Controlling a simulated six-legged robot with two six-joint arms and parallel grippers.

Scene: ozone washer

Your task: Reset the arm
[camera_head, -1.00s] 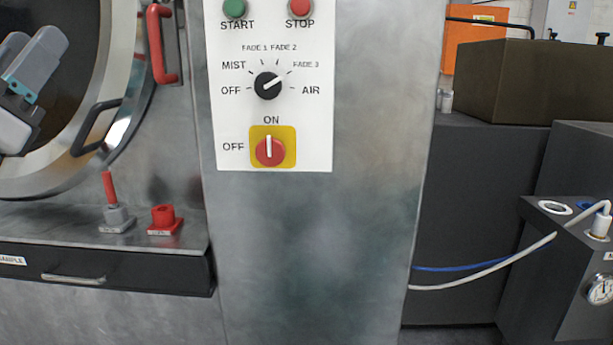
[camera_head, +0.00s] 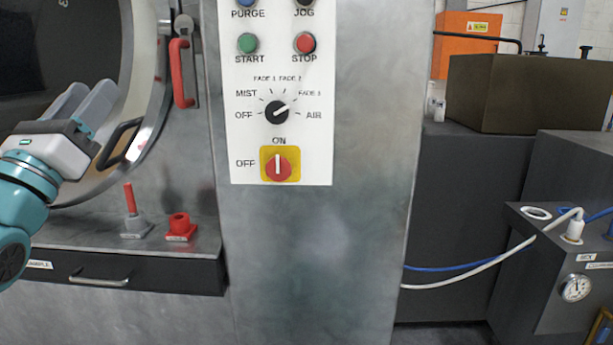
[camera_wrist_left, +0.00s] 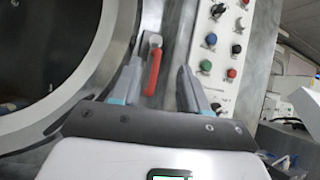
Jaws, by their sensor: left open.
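My left gripper (camera_head: 94,102) comes in from the left in the head view, in front of the round washer door. It is open and empty. The left wrist view also shows its two spread fingers (camera_wrist_left: 158,86), with the red door handle (camera_wrist_left: 153,72) seen between them, farther off; I see no contact. In the head view the red handle (camera_head: 181,73) hangs at the right of the door ring, to the right of the gripper. My right gripper is not in view.
The control panel (camera_head: 222,150) has buttons, a black dial and a red switch (camera_head: 283,168) on yellow. Dark boxes, a gauge (camera_head: 575,288) and hoses stand at the right.

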